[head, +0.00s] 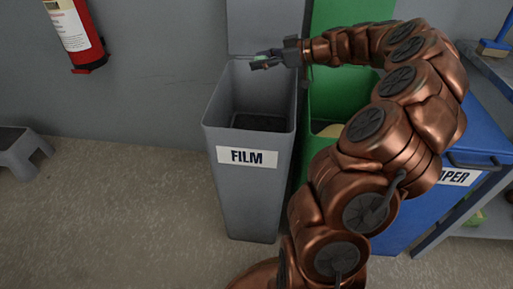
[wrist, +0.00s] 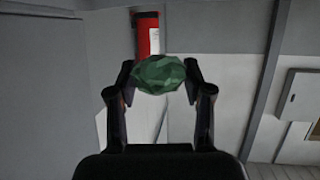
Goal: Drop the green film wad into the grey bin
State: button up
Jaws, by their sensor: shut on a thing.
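The green film wad (wrist: 158,74) is a dark green faceted lump between the two fingertips of my gripper (wrist: 160,85) in the wrist view. My gripper is shut on it. In the head view my gripper (head: 264,61) points left, above the back part of the grey bin's opening, and only a small bit of green shows there. The grey bin (head: 247,194) stands open with its lid up at the back and a FILM label on its front. Its inside looks dark, and the bottom is hard to make out.
A green bin (head: 338,100) stands open just right of the grey bin, partly behind my arm. A blue bin (head: 410,216) with a partly hidden label is further right. A fire extinguisher (head: 72,30) hangs on the wall, and a grey stool (head: 20,148) stands far left. The floor between is clear.

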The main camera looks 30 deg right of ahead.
jog(key=shift+f, duration=0.65)
jog(key=o, duration=0.8)
jog(key=v, duration=1.2)
jog(key=shift+w, duration=0.1)
